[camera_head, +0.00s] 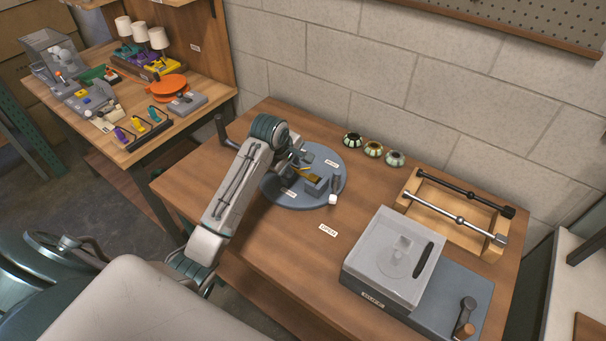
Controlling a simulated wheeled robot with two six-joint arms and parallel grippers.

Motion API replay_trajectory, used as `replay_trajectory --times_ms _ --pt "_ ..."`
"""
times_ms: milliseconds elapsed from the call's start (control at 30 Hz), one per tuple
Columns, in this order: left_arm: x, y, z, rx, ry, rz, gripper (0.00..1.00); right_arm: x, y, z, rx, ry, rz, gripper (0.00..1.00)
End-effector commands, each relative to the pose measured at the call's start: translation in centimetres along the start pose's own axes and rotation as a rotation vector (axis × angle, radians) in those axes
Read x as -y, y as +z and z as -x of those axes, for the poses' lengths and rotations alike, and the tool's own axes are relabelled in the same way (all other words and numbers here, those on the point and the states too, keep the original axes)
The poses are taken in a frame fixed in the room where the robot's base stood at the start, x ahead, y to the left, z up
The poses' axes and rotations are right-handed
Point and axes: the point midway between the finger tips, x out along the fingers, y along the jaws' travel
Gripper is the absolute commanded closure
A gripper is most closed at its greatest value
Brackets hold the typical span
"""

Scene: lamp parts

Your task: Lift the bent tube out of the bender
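The bender is a round grey-blue plate (331,163) with small blocks on it, towards the back of the wooden table. A short gold-coloured piece (308,176), which looks like part of the bent tube, lies at its blocks. My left arm reaches in from the lower left, and my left gripper (298,164) is at the plate, close beside the gold piece. The wrist hides the plate's left part and most of the tube. The fingers are too small and dark to tell whether they are open or shut on it. My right gripper is not in view.
A grey lidded box (385,262) stands at the front right. A wooden rack (446,207) with a black and a silver rod is behind it. Several small round pots (373,149) line the back. A second table (150,140) with lamp parts is at left.

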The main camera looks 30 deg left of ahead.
Motion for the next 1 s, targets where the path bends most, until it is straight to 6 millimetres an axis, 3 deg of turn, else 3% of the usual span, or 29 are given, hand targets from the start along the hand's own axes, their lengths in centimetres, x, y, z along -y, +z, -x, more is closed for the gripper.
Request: replay_trajectory --times_ms 167,400,667,867,1000 --pt "-1.5 -0.7 -0.3 0.008 0.004 0.071 0.81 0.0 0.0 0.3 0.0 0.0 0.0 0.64" --pt "-1.5 -0.6 -3.9 0.008 0.004 0.072 0.81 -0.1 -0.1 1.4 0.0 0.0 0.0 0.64" --pt "-1.5 -0.7 -5.7 0.006 0.005 0.069 0.81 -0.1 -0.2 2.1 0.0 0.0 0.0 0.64" --pt "-1.2 -0.6 -8.1 0.008 0.002 0.069 0.81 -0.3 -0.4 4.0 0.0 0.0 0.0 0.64" --pt "-1.2 -0.7 -9.7 0.006 0.005 0.069 0.81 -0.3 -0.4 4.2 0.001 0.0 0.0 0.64"
